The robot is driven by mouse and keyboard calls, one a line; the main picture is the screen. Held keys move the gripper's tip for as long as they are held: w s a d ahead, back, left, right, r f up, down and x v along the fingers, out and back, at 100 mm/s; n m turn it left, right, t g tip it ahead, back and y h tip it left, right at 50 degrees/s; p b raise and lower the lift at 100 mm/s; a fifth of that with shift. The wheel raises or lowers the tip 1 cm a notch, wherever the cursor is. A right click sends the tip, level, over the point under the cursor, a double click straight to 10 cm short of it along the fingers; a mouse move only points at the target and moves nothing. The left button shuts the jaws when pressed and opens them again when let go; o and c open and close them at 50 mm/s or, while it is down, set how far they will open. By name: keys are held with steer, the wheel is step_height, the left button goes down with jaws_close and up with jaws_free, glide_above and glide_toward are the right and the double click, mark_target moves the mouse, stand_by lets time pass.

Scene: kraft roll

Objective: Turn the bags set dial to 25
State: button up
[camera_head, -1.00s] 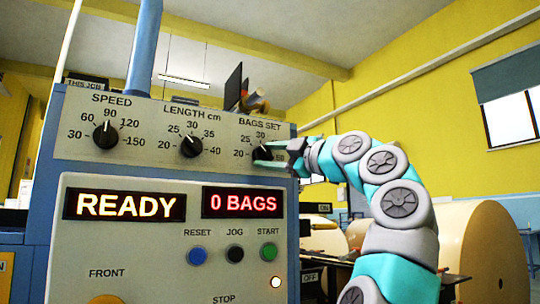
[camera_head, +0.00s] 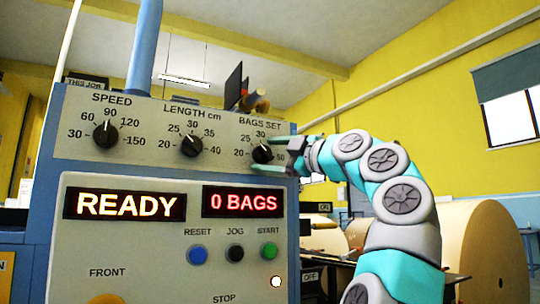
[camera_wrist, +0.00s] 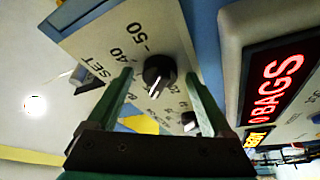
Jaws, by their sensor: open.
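The bags set dial (camera_head: 262,153) is a round black knob with a white pointer line, at the right end of the grey upper panel. In the wrist view the dial (camera_wrist: 159,71) sits between the two fingertips, with space on both sides. There its pointer runs down and slightly left, towards the lower numbers; it looks near 25, but the small figures are blurred.
The speed dial (camera_head: 105,134) and length dial (camera_head: 191,145) sit left on the same panel. Below are the READY display (camera_head: 125,205), the 0 BAGS display (camera_head: 242,204), and the reset (camera_head: 197,254), jog (camera_head: 235,253) and start (camera_head: 268,252) buttons. A large kraft roll (camera_head: 480,245) stands right.

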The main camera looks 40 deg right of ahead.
steer(key=b+v, duration=0.1)
steer(key=v, duration=0.6)
steer(key=shift+s+b, duration=0.3)
steer(key=shift+s, duration=0.1)
steer(key=shift+s+f, duration=0.1)
steer(key=shift+s, duration=0.05)
